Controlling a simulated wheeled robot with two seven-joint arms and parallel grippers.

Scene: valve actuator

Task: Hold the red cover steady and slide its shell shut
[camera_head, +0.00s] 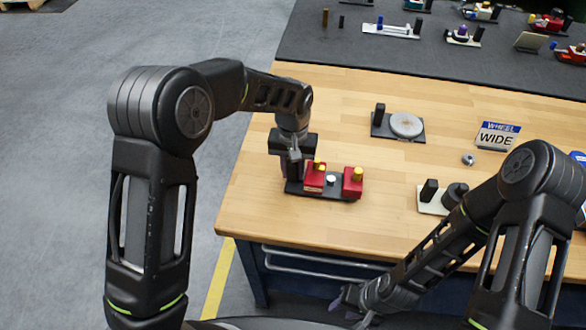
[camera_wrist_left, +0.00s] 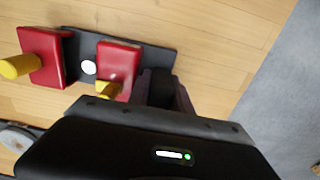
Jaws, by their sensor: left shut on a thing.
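A black base plate (camera_head: 341,195) lies on the wooden table with two red blocks on it. The near-post red block (camera_head: 314,178) and the right red block (camera_head: 352,182) each carry a yellow knob. A white round button (camera_head: 331,180) shows in the gap between them. In the left wrist view the same red blocks (camera_wrist_left: 118,62) and (camera_wrist_left: 44,52) stand apart, with the white button (camera_wrist_left: 88,67) between. My left gripper (camera_head: 292,168) points down at the plate's left end, its fingers (camera_wrist_left: 166,92) shut on a black post (camera_wrist_left: 161,88). My right gripper (camera_head: 356,306) hangs low before the table; its jaws are unclear.
A black plate with a silver disc (camera_head: 406,125), a "WHEEL WIDE" sign (camera_head: 497,136), a small metal knob (camera_head: 467,159) and a pale plate with black parts (camera_head: 430,205) stand to the right. More fixtures sit on the dark mat behind. The table's front edge is close.

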